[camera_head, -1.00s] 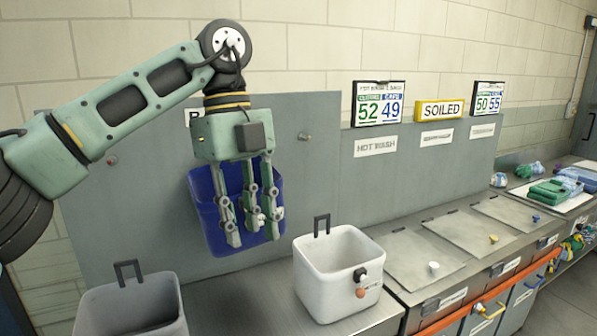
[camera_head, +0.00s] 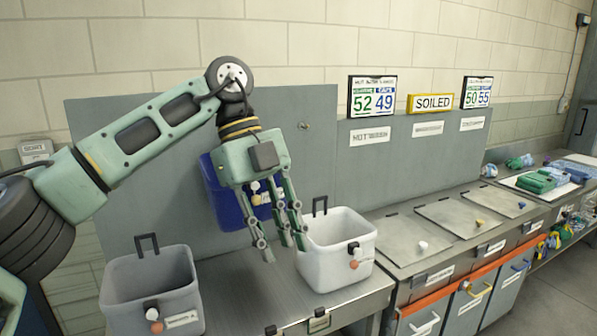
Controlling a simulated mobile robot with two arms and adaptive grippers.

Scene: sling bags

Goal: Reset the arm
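My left arm reaches in from the left with its elbow bent, and its gripper (camera_head: 277,246) hangs down from the wrist. The gripper's slim jointed fingers are spread apart with nothing visible between them, so it looks open. In the picture its fingertips lie between the blue bin (camera_head: 221,205) behind and the white bin (camera_head: 338,268) on the right. The gripper hides part of the blue bin. My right gripper is not in view.
A grey bin (camera_head: 150,282) stands at the lower left. Small labelled lids (camera_head: 408,240) cover the counter to the right. Folded green cloths (camera_head: 535,183) lie at the far right. A grey panel (camera_head: 322,110) rises behind. Bare steel counter shows between the grey and white bins.

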